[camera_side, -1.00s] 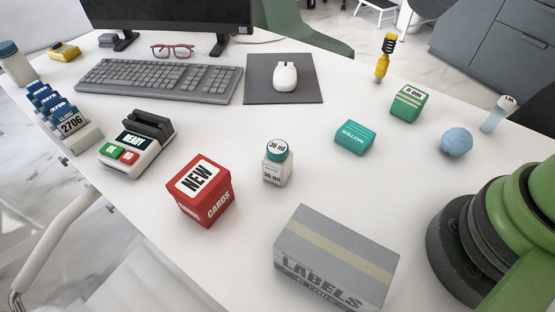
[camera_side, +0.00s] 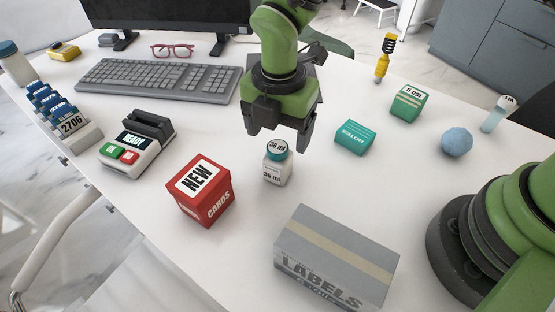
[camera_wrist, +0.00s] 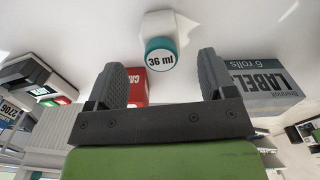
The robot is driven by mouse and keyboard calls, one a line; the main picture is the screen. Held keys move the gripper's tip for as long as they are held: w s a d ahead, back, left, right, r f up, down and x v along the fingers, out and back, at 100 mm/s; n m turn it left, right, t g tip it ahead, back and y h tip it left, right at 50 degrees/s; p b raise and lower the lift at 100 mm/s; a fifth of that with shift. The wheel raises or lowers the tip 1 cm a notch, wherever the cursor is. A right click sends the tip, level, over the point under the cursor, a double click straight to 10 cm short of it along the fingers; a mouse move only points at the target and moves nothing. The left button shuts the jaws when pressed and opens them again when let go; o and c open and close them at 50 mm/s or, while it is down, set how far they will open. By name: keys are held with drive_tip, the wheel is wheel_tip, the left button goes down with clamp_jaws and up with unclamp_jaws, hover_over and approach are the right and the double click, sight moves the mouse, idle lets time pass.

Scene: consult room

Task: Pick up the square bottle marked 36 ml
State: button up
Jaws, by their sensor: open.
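The square bottle marked 36 ml (camera_side: 277,168) stands upright on the white table, with a white body and a teal cap bearing the label. In the wrist view its cap (camera_wrist: 160,57) shows ahead of the fingers, roughly midway between them. My gripper (camera_side: 277,138) is open and empty, just above and behind the bottle in the side view. Its two fingers also show in the wrist view (camera_wrist: 161,82), spread apart. The bottle is apart from the inside of the jaws as far as I can see.
A red NEW CARDS box (camera_side: 200,191) stands left of the bottle. A grey LABELS box (camera_side: 337,262) lies in front, right. A teal box (camera_side: 355,137) is to the right. A card terminal (camera_side: 137,143) and keyboard (camera_side: 160,80) are farther left.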

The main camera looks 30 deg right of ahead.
sight(277, 159)
drive_tip(key=f, duration=0.6)
drive_tip(key=shift+s+a+f, duration=0.15)
drive_tip(key=shift+a+f, duration=0.05)
drive_tip(key=shift+f, duration=0.1)
drive_tip(key=c, duration=1)
